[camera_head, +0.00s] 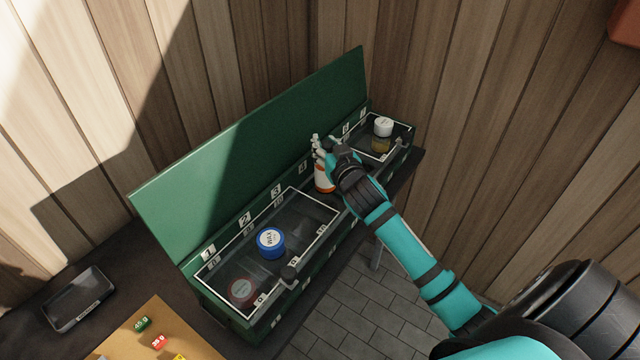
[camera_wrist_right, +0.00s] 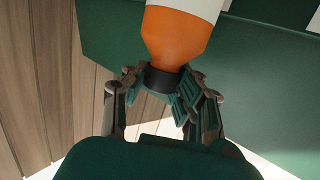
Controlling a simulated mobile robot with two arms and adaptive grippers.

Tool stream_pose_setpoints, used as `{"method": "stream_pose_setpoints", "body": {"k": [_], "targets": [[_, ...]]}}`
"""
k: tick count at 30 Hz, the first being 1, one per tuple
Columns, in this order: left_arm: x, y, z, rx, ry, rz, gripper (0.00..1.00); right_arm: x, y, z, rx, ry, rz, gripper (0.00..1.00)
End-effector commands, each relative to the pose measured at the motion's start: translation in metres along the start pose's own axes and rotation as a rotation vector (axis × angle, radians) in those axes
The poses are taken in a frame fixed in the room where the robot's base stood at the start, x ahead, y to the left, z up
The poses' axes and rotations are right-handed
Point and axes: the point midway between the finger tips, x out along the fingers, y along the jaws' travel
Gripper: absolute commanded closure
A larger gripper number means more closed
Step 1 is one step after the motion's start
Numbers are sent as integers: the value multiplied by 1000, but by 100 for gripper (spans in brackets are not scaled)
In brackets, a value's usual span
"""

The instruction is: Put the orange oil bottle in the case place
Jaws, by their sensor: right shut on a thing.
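The orange oil bottle (camera_head: 323,180) is white and orange with a black cap; it appears upright over the middle of the open green case (camera_head: 236,311), near slot number 4. I cannot tell whether its base touches the case floor. My right gripper (camera_head: 320,150) is above the bottle and shut on its black cap. In the right wrist view the bottle (camera_wrist_right: 176,40) shows its orange shoulder, with the cap between the fingers (camera_wrist_right: 165,85). My left gripper is not in view.
A blue wax tin (camera_head: 270,240) and a reddish round tin (camera_head: 242,291) are in the case's left section. A white-capped jar (camera_head: 382,130) is in the right section. The raised green lid (camera_head: 250,135) stands behind. A dark tray (camera_head: 79,299) and a board (camera_head: 155,335) lie at lower left.

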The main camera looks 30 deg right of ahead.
Motion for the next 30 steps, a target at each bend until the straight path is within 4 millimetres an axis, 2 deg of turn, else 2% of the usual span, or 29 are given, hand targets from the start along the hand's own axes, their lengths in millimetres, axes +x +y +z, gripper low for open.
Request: {"method": "stream_pose_setpoints", "body": {"k": [3, 9, 12, 16, 22, 28, 29, 30], "targets": [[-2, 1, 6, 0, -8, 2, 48, 3, 0, 24, 1, -3, 1, 100], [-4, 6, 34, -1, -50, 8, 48, 6, 0, 43, 1, 1, 0, 100], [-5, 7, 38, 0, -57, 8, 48, 8, 0, 58, 2, -1, -1, 100], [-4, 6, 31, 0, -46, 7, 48, 11, 1, 74, 2, 0, 0, 100], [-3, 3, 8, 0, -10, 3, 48, 11, 1, 77, 1, 3, -1, 100], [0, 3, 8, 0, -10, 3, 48, 12, 1, 80, 1, 2, -1, 100], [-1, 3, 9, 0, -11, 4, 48, 12, 1, 80, 1, 0, -1, 71], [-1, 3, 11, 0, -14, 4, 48, 12, 1, 80, 1, 0, -1, 66]]}}
